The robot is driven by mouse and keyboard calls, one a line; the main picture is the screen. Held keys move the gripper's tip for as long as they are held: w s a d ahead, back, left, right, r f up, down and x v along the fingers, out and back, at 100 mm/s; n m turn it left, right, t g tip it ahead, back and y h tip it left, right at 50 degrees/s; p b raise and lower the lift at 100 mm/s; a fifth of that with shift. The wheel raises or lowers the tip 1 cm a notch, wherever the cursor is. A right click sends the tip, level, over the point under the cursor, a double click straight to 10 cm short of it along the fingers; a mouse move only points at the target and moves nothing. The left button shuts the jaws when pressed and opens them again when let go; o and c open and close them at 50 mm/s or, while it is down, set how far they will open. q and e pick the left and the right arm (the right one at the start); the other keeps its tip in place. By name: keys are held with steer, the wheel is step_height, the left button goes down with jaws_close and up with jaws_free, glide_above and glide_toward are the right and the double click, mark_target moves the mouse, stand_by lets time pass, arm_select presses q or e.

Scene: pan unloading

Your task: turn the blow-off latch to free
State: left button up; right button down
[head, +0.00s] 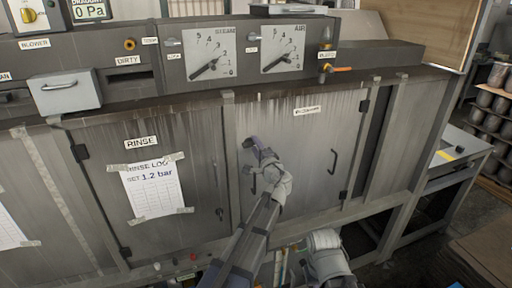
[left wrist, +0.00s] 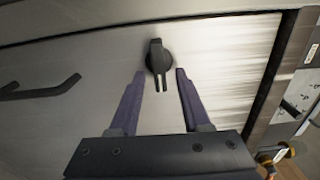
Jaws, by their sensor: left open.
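The blow-off latch (left wrist: 159,60) is a black knob with a short tab on a grey metal door, in the left wrist view. Two thin dark prongs extend from it toward my gripper. My left gripper (left wrist: 160,75) is open, its two purple fingers on either side of the prongs; I cannot tell whether either touches. In the head view my left gripper (head: 250,157) is at the left part of the right-hand door (head: 300,150), where it partly covers the latch area. My right gripper is out of view; only part of my right arm shows at the bottom.
A black bar handle (head: 334,161) is on the right side of the same door. The rinse door (head: 190,160) with a taped log sheet (head: 154,190) is to the left. Gauges and an orange-handled valve (head: 335,69) are above. A side table (head: 455,155) stands right.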

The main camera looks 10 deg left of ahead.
arm_select(q)
steer(key=v, duration=0.7)
steer(key=shift+s+d, duration=0.2)
steer(key=shift+s, duration=0.15)
steer(key=s+f+n+g+h+b, duration=0.1)
steer(key=s+f+n+g+b, duration=0.2)
steer(key=s+f, duration=0.55)
steer(key=s+f+n+g+h+b, duration=0.25)
steer(key=s+f+g, duration=0.3)
steer(key=f, duration=0.55)
steer(key=s+d+f+n+g+h+b, duration=0.1)
steer(key=s+d+f+g+h, duration=0.1)
steer(key=s+d+f, duration=0.3)
steer(key=s+d+f+n+g+h+b, duration=0.1)
steer(key=s+d+f+g+h, duration=0.2)
steer(key=s, duration=0.8)
steer(key=d+f+g, duration=0.1)
steer(key=d+f, duration=0.1)
steer(key=d, duration=0.1)
steer(key=shift+s+f+g, duration=0.2)
steer(key=shift+s+g, duration=0.15)
steer(key=shift+d, duration=0.1)
steer(key=shift+c, duration=0.2)
